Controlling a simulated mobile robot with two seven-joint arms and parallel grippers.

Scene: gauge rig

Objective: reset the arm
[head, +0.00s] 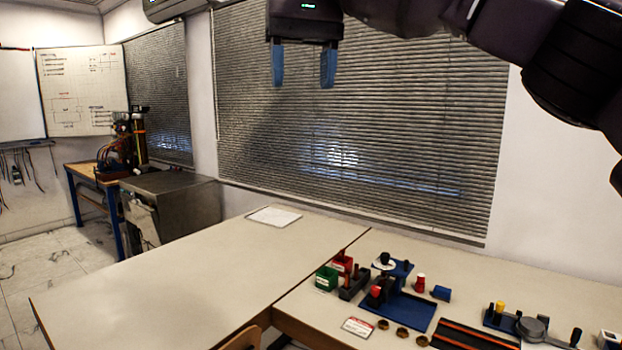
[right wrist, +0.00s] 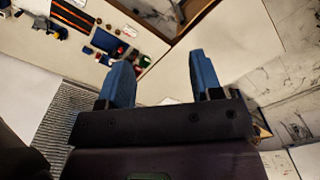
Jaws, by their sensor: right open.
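My right gripper (head: 304,68) hangs high at the top of the head view, in front of the window blinds. Its two blue fingers point down, stand apart and have nothing between them. In the right wrist view the open fingers (right wrist: 160,80) show above the gripper body, with the table far beyond them. The blue gauge rig (head: 405,308) stands on the right-hand table, well below and to the right of the gripper. My left gripper is not in view.
The long table (head: 160,285) is bare except for a white sheet (head: 274,216). Near the rig are a green bin (head: 326,279), a red bin (head: 342,263), a red-topped peg (head: 419,284), a blue block (head: 441,293), a label card (head: 358,327) and a grey round device (head: 531,328).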

